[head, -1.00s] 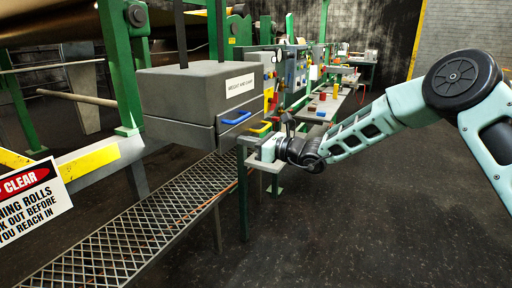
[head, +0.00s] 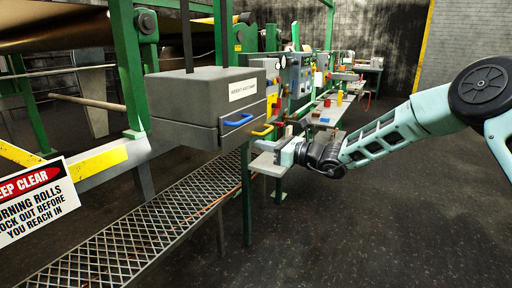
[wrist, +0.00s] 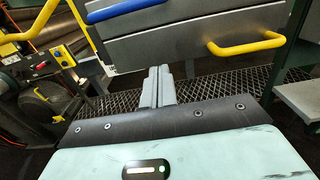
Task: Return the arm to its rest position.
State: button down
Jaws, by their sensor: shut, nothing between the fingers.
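My gripper (head: 281,152) is at the end of my pale green arm (head: 385,135), which reaches in from the right in the head view. It points left, just right of and below the grey box (head: 205,100) with a blue handle (head: 237,119) and a yellow handle (head: 262,130). In the wrist view my gripper's fingers (wrist: 158,82) are together with nothing between them. The blue handle (wrist: 120,10) and yellow handle (wrist: 245,44) lie beyond the fingertips, apart from them.
A grated walkway (head: 150,220) runs below the box. A bench (head: 325,115) with small coloured blocks stands behind my gripper. A warning sign (head: 35,200) is at the left. The dark floor (head: 370,230) at the right is clear.

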jog(key=b+v, duration=0.2)
jog(key=v, duration=0.6)
jog(key=s+a+f+n+g+h, duration=0.1)
jog(key=s+a+n+g+h, duration=0.25)
jog(key=s, duration=0.55)
jog(key=s+a+f+n+g, duration=0.2)
jog(key=s+a+n+g, duration=0.15)
jog(key=s+n, duration=0.45)
jog(key=s+a+f+n+g+h, duration=0.1)
jog(key=s+a+n+g+h, duration=0.25)
jog(key=s, duration=0.65)
jog(key=s+d+f+n+t+h, duration=0.1)
jog(key=s+d+f+n+h, duration=0.1)
jog(key=s+d+n+h, duration=0.6)
jog(key=s+d+n, duration=0.6)
jog(key=s+n, duration=0.2)
jog(key=shift+f, duration=0.35)
jog(key=shift+d+t, duration=0.15)
jog(key=shift+t, duration=0.1)
